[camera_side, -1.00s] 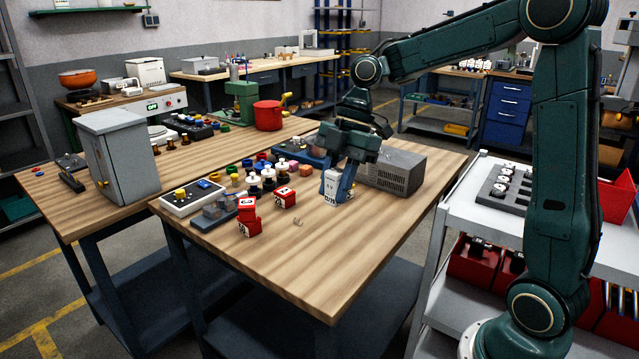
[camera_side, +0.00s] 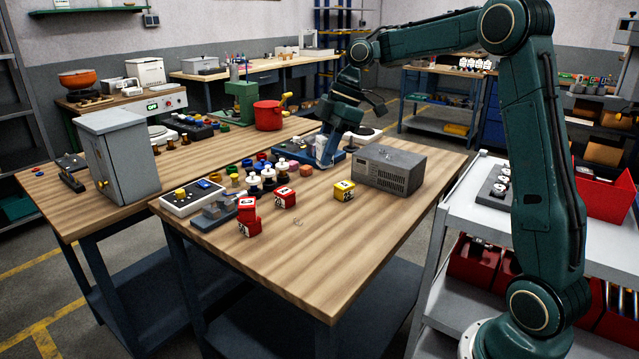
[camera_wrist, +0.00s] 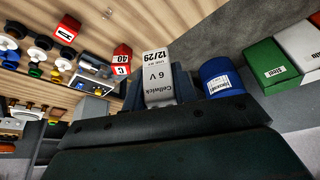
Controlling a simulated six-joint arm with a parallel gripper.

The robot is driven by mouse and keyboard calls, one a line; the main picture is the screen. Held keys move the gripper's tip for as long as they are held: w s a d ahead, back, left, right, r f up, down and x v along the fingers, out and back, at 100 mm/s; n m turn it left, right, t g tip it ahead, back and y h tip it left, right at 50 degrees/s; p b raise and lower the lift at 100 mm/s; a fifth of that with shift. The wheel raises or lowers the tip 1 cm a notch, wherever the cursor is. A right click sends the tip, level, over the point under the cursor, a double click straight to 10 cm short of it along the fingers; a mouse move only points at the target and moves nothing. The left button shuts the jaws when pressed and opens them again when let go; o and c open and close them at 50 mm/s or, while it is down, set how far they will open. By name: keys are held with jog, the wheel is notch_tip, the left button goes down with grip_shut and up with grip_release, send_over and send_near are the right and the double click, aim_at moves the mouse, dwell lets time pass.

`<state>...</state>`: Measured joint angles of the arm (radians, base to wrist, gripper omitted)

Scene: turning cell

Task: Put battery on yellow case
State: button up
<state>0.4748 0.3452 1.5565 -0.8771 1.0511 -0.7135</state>
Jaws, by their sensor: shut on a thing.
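The battery (camera_wrist: 158,82) is a pale grey block marked "6 V" and "12/29" in the wrist view. My gripper (camera_wrist: 157,88) is shut on it, with a finger at each side. In the side view my gripper (camera_side: 324,155) is at the far side of the table, over or beside a blue tray; the battery is mostly hidden there by the fingers. A small yellow case (camera_side: 344,191) with a dark-marked label stands on the table in front of the grey vented box, apart from my gripper and nearer the camera.
The grey vented box (camera_side: 388,169) stands right of my gripper. Red cases (camera_side: 285,197) and several coloured knobs and bobbins lie to the left. A blue tray (camera_side: 293,155) is by my fingers. The front of the wooden table (camera_side: 330,270) is clear.

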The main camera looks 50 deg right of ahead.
jog(key=w+d+m+h, duration=0.1)
jog(key=w+d+m, duration=0.2)
jog(key=d, duration=0.5)
jog(key=w+d+r+m+t+h, duration=0.1)
jog(key=w+d+m, duration=0.2)
jog(key=d+m, duration=0.2)
jog(key=w+d+r+m+t+h, duration=0.1)
jog(key=w+d+m, duration=0.2)
jog(key=d, duration=0.8)
jog(key=shift+w+r+m+h, duration=0.25)
jog(key=shift+w+m+h, duration=0.15)
jog(key=shift+m, duration=0.1)
jog(key=shift+a+f, duration=0.1)
jog(key=shift+f, duration=0.1)
notch_tip(320, 180, down, 15)
jog(key=shift+f, duration=0.15)
